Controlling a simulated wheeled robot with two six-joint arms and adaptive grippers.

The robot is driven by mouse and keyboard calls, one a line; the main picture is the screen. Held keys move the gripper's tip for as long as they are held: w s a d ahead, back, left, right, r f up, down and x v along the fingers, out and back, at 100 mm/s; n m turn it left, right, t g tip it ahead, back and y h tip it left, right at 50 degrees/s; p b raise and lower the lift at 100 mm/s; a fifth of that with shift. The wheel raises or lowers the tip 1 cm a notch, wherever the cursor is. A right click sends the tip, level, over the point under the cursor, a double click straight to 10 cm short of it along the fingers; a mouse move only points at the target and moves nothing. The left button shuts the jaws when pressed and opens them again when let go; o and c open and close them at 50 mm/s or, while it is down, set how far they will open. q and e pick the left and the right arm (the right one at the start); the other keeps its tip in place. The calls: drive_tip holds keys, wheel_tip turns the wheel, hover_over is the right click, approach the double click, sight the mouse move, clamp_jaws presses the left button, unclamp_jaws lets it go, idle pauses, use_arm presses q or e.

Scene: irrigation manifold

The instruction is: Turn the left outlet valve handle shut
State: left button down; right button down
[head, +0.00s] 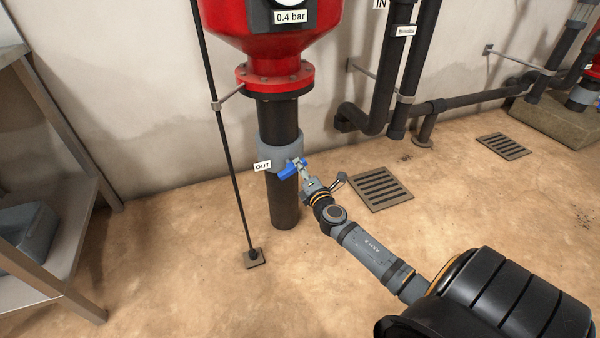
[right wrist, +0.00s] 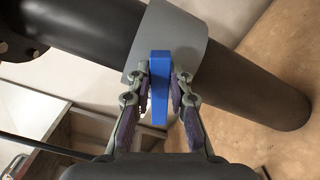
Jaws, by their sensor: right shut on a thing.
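The outlet valve has a grey body (head: 281,151) on a black vertical pipe (head: 284,200) below the red tank, with an "OUT" label (head: 262,166) beside it. Its blue handle (head: 290,170) sticks out at the front of the valve. My right gripper (head: 301,168) is at the handle. In the right wrist view, the blue handle (right wrist: 160,88) stands between the two fingers of my right gripper (right wrist: 160,88), which are shut on it. The grey valve body (right wrist: 185,40) is right behind. My left gripper is in neither view.
A thin black rod (head: 234,180) stands left of the pipe. A metal shelf (head: 60,215) is at the far left. Floor grates (head: 376,187) lie to the right. Black pipes (head: 381,95) run along the wall. The floor in front is clear.

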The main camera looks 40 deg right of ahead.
drive_tip(key=m+b, duration=0.1)
drive_tip(key=m, duration=0.1)
drive_tip(key=f+m+b, duration=0.1)
drive_tip(key=m, duration=0.1)
drive_tip(key=shift+d+f+m+b, duration=0.1)
drive_tip(key=shift+m+b, duration=0.2)
drive_tip(key=shift+b, duration=0.05)
idle(0.5)
drive_tip(key=c, duration=1.2)
unclamp_jaws()
drive_tip(key=v, duration=1.2)
